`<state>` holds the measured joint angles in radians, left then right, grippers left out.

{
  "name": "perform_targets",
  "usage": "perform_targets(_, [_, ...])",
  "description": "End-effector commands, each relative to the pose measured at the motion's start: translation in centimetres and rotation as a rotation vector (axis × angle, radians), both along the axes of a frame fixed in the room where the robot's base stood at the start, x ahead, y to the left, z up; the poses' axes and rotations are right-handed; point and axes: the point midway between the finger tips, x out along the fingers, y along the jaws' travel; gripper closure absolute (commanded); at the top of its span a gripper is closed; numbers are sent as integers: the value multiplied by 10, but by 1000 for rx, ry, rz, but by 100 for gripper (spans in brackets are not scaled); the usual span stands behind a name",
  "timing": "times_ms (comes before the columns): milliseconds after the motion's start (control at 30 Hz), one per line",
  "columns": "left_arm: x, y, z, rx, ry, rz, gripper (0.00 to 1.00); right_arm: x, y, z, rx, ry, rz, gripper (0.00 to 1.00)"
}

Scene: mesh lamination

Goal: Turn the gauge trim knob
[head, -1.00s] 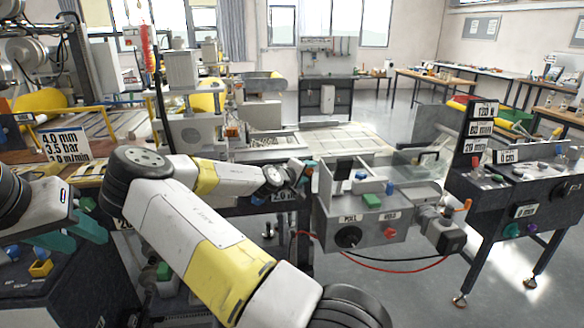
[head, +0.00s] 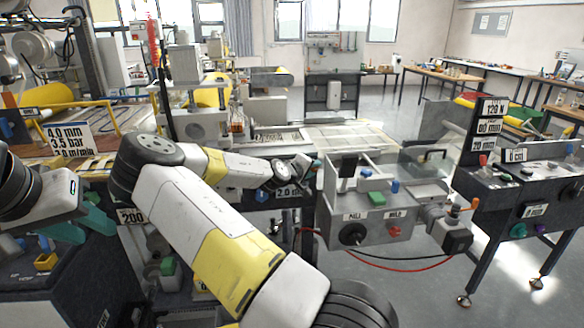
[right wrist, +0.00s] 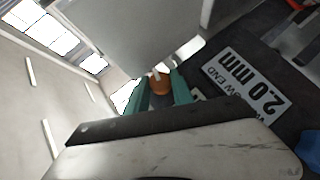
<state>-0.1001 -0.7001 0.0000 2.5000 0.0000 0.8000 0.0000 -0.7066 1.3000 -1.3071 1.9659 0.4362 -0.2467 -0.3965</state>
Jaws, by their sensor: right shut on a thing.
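The gauge trim knob, a small orange-brown round knob (right wrist: 159,84), shows in the right wrist view between the teal fingers of my right gripper (right wrist: 158,90). The gripper is shut on it. The knob sits beside a white plate reading 2.0 mm (right wrist: 247,84). In the head view my right gripper (head: 312,166) reaches the machine's front edge by the 2.0 plate (head: 287,192); the knob is hidden there. My left gripper (head: 84,222) is at the lower left, with its teal fingers apart and nothing seen between them.
A grey box station (head: 350,215) with a black knob and coloured blocks stands just right of my right gripper. A dark console (head: 525,185) with tall number plates is further right. A sign reading 4.0 mm, 3.5 bar (head: 70,138) stands at the left.

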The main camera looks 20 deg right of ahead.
Motion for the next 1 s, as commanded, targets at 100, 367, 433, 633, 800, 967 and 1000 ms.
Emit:
perform_targets(100, [0,0,0,0,0,0,64,0,-1,2,57,-16,0,100])
perform_targets(367, [0,0,0,0,0,0,64,0,-3,5,255,-68,-1,100])
perform_targets(433, [0,0,0,0,0,0,64,0,-3,5,320,-85,-2,100])
perform_targets(633, [0,0,0,0,0,0,64,-1,-5,7,500,-131,-2,100])
perform_targets(800, [0,0,0,0,0,0,64,-1,-7,7,616,-157,-1,100])
perform_targets(967, [0,0,0,0,0,0,64,0,-7,7,694,-175,0,100])
perform_targets(1000, [0,0,0,0,0,0,64,-1,-7,7,711,-179,-1,100])
